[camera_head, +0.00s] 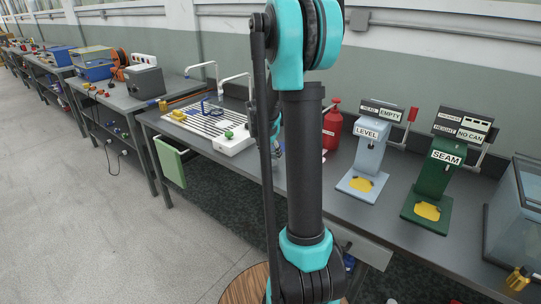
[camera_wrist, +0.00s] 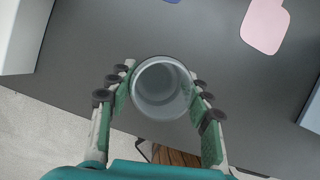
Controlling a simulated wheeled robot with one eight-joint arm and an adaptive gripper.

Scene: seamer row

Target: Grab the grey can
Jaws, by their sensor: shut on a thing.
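The grey can (camera_wrist: 160,88) is seen from above in the wrist view, round and hollow with its open end towards the camera. My gripper (camera_wrist: 161,73) has a finger pressed on each side of it, shut on the can. The can is over the dark grey bench top (camera_wrist: 85,70), near its front edge. I cannot tell whether it touches the bench. In the head view my arm hides the can and most of my gripper.
A red bottle (camera_head: 331,126), a LEVEL stand (camera_head: 367,150) and a green SEAM stand (camera_head: 436,170) stand right of my arm. A glass-sided box (camera_head: 516,220) is at far right. A white slotted board (camera_head: 236,141) lies to the left. A pink pad (camera_wrist: 265,25) lies beyond the can.

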